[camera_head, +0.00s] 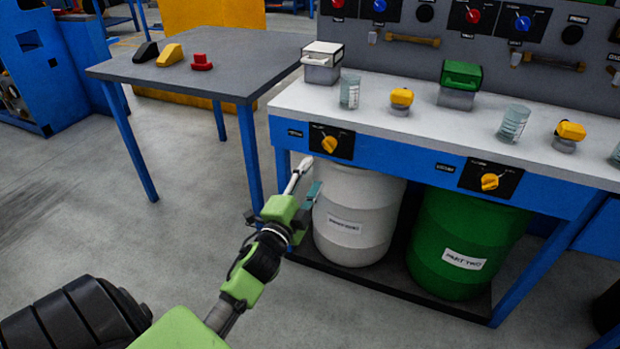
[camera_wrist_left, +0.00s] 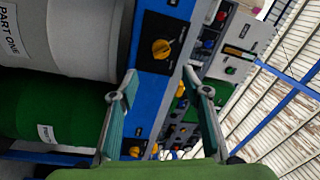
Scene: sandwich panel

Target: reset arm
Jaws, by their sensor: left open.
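My left arm comes in from the lower left in the head view. Its left gripper (camera_head: 305,185) is in front of the white barrel, below the bench's front edge. In the left wrist view the left gripper (camera_wrist_left: 160,90) is open, with its two fingers apart and nothing between them. A yellow knob (camera_wrist_left: 161,48) on a black plate shows beyond the fingers. It also shows in the head view (camera_head: 329,144), above and right of the gripper. My right gripper is in neither view.
A white barrel (camera_head: 350,215) and a green barrel (camera_head: 462,240) stand under the workbench (camera_head: 425,118). Lidded containers and glass beakers stand on the bench. A grey table (camera_head: 225,62) with small black, yellow and red parts is at the left.

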